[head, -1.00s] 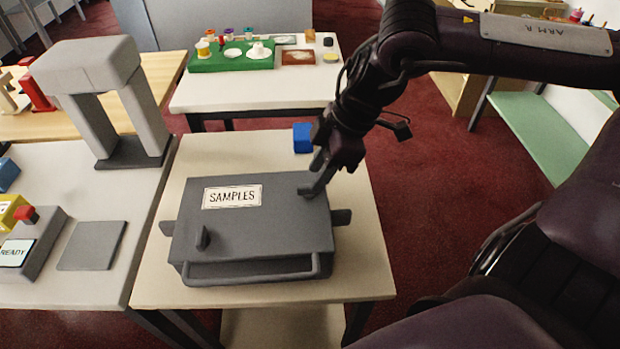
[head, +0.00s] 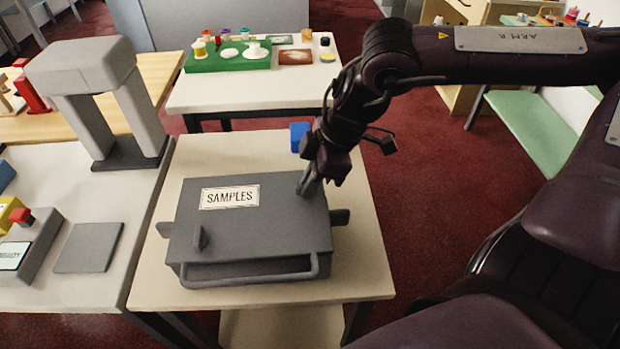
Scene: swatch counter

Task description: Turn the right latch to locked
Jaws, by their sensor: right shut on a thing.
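The grey case (head: 255,240) labelled SAMPLES lies closed on the cream table, its handle toward me. The left latch (head: 200,238) stands on the lid near its front left. The right latch (head: 302,186) is at the lid's right side, mostly covered by my gripper. My right gripper (head: 307,187) reaches down from the right and is shut on the right latch. The latch's exact angle is hard to make out behind the fingers. My left gripper is not in view.
A blue block (head: 299,137) sits at the table's back edge, close behind my right gripper. A grey press-like arch (head: 105,100) and a device with a red button (head: 22,217) stand on the left table. The cream table (head: 357,255) is bare right of the case.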

